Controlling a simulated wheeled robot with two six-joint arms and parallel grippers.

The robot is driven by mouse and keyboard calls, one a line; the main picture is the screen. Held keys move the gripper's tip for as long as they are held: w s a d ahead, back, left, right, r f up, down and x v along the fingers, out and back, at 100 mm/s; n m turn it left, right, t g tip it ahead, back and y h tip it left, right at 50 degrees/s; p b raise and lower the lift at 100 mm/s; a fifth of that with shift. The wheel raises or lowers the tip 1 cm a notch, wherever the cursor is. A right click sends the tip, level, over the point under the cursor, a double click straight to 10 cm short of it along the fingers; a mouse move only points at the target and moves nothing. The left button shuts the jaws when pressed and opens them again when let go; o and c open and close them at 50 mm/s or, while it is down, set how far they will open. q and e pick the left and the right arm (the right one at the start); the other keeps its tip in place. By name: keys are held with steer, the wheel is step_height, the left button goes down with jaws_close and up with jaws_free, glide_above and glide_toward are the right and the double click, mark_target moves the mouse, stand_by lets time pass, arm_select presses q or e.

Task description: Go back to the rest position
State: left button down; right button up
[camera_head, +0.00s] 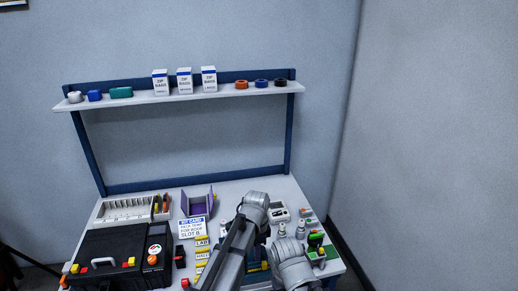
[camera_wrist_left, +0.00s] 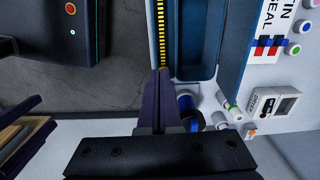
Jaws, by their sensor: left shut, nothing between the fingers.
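My left gripper (camera_wrist_left: 162,90) shows in the left wrist view. Its dark fingers are together with nothing between them. They lie over the area beside a yellow-and-black striped edge (camera_wrist_left: 160,30) and a blue tray (camera_wrist_left: 200,40). In the head view, grey arm links of mine cover the front middle of the table (camera_head: 150,194); the fingertips cannot be made out there. No right gripper can be made out in either view.
A black case (camera_head: 105,246) stands front left, with a white slotted rack (camera_head: 125,209) behind it. A kit card (camera_head: 192,227) and a purple holder (camera_head: 197,202) are mid-table. Small bottles stand right of my arm. A shelf (camera_head: 220,93) with boxes and tape rolls spans the back.

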arm_select(q)
steer(key=s+a+n+y, duration=0.1)
steer(key=s+a+n, duration=0.1)
steer(key=s+n, duration=1.2)
steer(key=s+r+m+p, duration=0.3)
steer(key=r+p, duration=0.9)
steer(key=shift+s+d+r, duration=0.15)
steer(key=shift+r, duration=0.05)
